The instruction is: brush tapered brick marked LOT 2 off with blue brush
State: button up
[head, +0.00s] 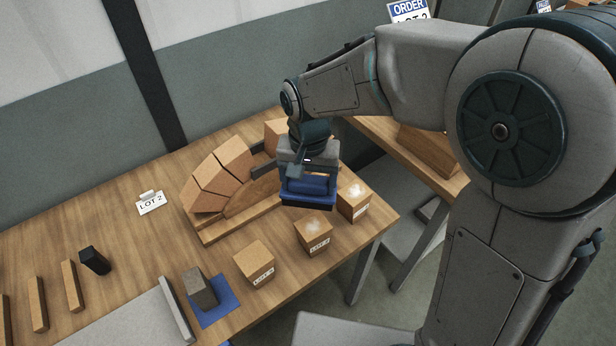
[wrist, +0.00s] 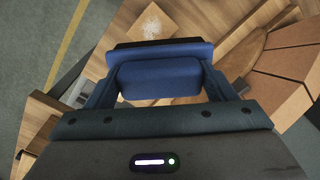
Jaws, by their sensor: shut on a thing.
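My gripper (head: 306,170) is shut on the blue brush (head: 308,190) and holds it above the table, behind the front row of labelled bricks. In the wrist view the blue brush (wrist: 158,78) sits between the two fingers. The middle labelled brick (head: 314,236) and the right one (head: 353,206) each carry a pale dusty patch on top. The left labelled brick (head: 254,264) looks clean. Their front labels are too small to read surely, so I cannot tell which is LOT 2. A dusty brick top (wrist: 152,22) shows beyond the brush in the wrist view.
A wooden arch form (head: 252,200) with tapered bricks stands behind the row. A LOT 2 card (head: 150,204) stands left of it. A dark grey block (head: 200,288) is on a blue mat (head: 219,312). Dark and wooden bars lie further left.

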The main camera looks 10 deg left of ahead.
jog(key=shift+r, duration=0.1)
dwell(0.3)
jog(key=p, duration=0.2)
jog(key=shift+r+p, duration=0.2)
jog(key=shift+p, duration=0.5)
jog(key=shift+f, duration=0.1)
